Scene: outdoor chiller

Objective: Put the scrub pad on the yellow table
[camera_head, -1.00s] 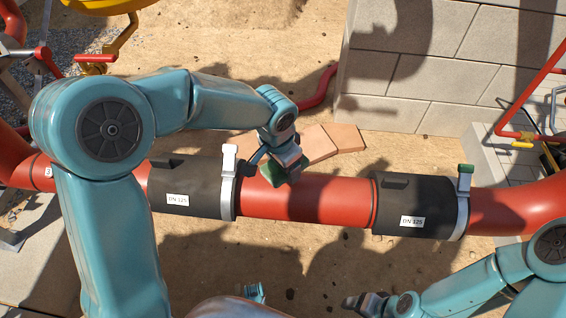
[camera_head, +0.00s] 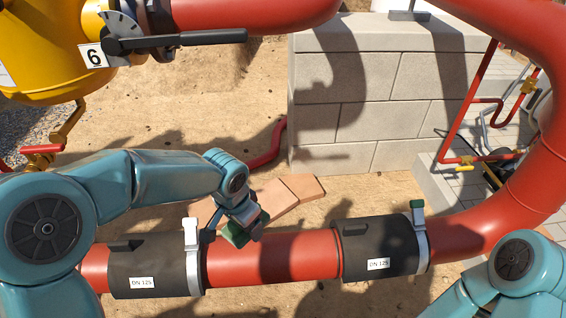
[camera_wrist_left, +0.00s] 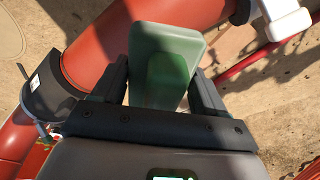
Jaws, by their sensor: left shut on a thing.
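The green scrub pad (camera_head: 234,236) is held by my left gripper (camera_head: 246,226) just above the red pipe, between two black pipe sleeves. In the left wrist view the scrub pad (camera_wrist_left: 166,50) is a pale green block standing between the two dark fingers of my left gripper (camera_wrist_left: 160,84), which is shut on it. No yellow table shows in either view. My right gripper is out of view; only part of my right arm shows at the lower right.
The red pipe (camera_head: 270,258) with black sleeves (camera_head: 155,270) crosses in front. A yellow vessel (camera_head: 50,50) marked 6 has a dark lever. A grey block wall (camera_head: 370,100) stands behind, with terracotta slabs (camera_head: 285,195) on open sandy ground.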

